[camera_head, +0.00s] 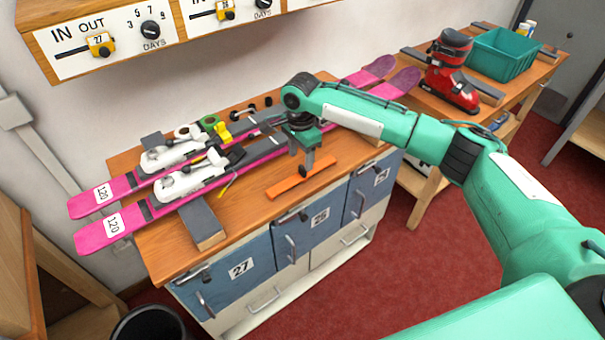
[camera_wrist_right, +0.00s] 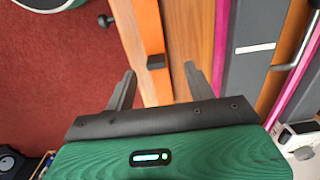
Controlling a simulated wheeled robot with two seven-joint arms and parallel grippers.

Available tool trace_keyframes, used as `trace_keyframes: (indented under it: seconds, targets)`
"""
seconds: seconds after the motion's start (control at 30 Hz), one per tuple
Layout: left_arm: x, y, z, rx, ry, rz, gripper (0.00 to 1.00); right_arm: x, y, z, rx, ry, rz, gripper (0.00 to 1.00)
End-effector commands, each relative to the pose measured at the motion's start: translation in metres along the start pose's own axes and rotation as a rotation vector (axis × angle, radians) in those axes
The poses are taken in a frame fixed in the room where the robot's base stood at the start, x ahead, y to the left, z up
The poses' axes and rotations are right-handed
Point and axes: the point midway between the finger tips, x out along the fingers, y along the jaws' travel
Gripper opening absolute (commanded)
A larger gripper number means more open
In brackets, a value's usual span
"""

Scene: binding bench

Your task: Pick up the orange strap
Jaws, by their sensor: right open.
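The orange strap (camera_head: 318,173) lies flat near the front edge of the wooden bench top, with a small black block on it. In the right wrist view the orange strap (camera_wrist_right: 149,30) runs up from between the fingers, its black block between and just ahead of the fingertips. My right gripper (camera_head: 303,162) points down over the strap. I cannot tell if the fingertips touch the bench. My left gripper is not in view.
Two pink skis (camera_head: 125,223) with white bindings lie along the bench (camera_head: 245,232) behind the strap. A red ski boot (camera_head: 450,75) and a teal crate (camera_head: 503,55) stand on the bench at the right. Blue drawers (camera_head: 240,268) are below.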

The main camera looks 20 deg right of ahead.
Motion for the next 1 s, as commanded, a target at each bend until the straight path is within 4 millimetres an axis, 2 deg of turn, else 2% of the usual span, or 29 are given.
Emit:
trace_keyframes:
  seconds: [0.1,0.33,0.63,0.87,0.9,1.0]
  targets:
    - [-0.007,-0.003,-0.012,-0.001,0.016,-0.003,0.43,0.013,0.003,-0.002,0.001,0.001,0.003,0.55]
    - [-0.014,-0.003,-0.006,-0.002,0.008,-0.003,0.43,0.045,0.006,-0.002,0.0,0.001,0.003,0.55]
    - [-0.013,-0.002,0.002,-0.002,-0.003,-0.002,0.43,0.051,0.006,-0.002,-0.001,0.0,0.001,0.55]
    - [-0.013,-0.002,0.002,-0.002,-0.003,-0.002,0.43,0.051,0.005,-0.002,-0.001,0.0,0.001,0.09]
    - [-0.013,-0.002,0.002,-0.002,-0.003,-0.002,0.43,0.051,0.005,-0.002,-0.001,0.0,0.001,0.05]
    - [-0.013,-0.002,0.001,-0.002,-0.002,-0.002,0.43,0.051,0.005,-0.002,-0.001,0.0,0.0,0.05]
